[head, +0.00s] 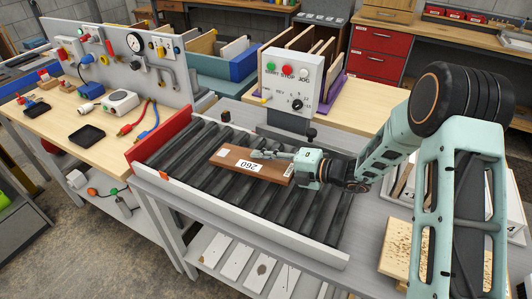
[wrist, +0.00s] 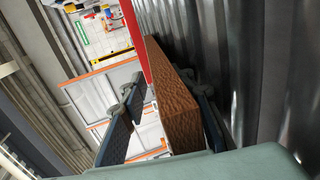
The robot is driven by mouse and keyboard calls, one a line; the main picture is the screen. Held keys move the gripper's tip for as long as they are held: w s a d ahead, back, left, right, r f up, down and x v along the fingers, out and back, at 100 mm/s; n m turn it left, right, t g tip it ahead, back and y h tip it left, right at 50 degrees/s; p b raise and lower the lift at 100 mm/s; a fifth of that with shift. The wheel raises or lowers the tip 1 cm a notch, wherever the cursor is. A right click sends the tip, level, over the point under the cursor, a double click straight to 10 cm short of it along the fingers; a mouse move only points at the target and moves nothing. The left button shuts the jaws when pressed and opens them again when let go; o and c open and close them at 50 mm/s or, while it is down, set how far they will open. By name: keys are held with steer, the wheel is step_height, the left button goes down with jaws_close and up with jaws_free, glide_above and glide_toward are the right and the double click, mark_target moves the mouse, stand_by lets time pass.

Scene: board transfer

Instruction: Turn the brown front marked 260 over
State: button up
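The brown front marked 260 (head: 233,164) lies across the dark rollers, its white label facing up and the number reading upside down in the head view. My gripper (head: 268,155) is at the front's right end, with one finger over its upper face. In the wrist view the brown front (wrist: 180,110) runs between the two fingers of my gripper (wrist: 165,122). The left finger stands apart from it with a clear gap. The right finger is close beside it on the roller side; whether it touches is unclear. The front's underside is hidden.
The roller conveyor (head: 183,207) has a red end plate (head: 160,142) at left and a pale front rail (head: 240,217). A control box (head: 291,80) stands behind it. Bare rollers lie left and right of the front. A light speckled board (head: 402,254) is at right.

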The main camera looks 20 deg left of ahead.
mark_target(274, 163)
steer(key=shift+w+d+r+h+p, duration=0.15)
steer(key=shift+r+h+p, duration=0.25)
steer(key=shift+h+p, duration=1.3)
steer(key=h+p, duration=0.1)
steer(key=p, duration=0.6)
steer(key=shift+d+r, duration=0.15)
steer(key=shift+g+h, duration=0.3)
steer(key=shift+h, duration=0.4)
steer(key=shift+s+h, duration=0.2)
steer(key=shift+h, duration=0.1)
steer(key=shift+o, duration=0.4)
steer(key=shift+d+h, duration=0.2)
steer(key=shift+h, duration=0.55)
steer(key=shift+d+h, duration=0.2)
steer(key=shift+h, duration=0.55)
steer(key=shift+d, duration=0.5)
steer(key=shift+d+r, duration=0.3)
steer(key=shift+d, duration=0.2)
steer(key=shift+d+r, duration=0.3)
steer(key=shift+d, duration=0.2)
steer(key=shift+c, duration=0.4)
